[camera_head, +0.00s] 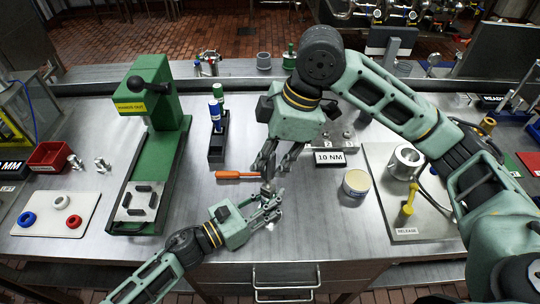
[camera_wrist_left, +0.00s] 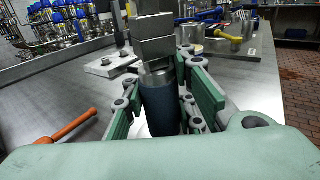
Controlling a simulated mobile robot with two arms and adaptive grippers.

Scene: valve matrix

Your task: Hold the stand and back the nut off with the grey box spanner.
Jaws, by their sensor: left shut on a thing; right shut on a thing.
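My left gripper (camera_head: 268,203) is low over the front middle of the steel bench. In the left wrist view its green pads are shut around a dark blue upright cylinder (camera_wrist_left: 160,108), which looks like the stand. A silver collar (camera_wrist_left: 158,76) tops it. Grey blocky parts (camera_wrist_left: 154,46) sit directly above, in line with the cylinder; I cannot tell spanner from right fingertips there. My right gripper (camera_head: 268,172) points down just above the left one, shut on what seems to be the grey box spanner, mostly hidden by its fingers. The nut is hidden.
An orange-handled screwdriver (camera_head: 237,175) lies left of the grippers. A cream tin (camera_head: 355,186), a 10 NM sign (camera_head: 329,158) and a release plate (camera_head: 405,233) are to the right.

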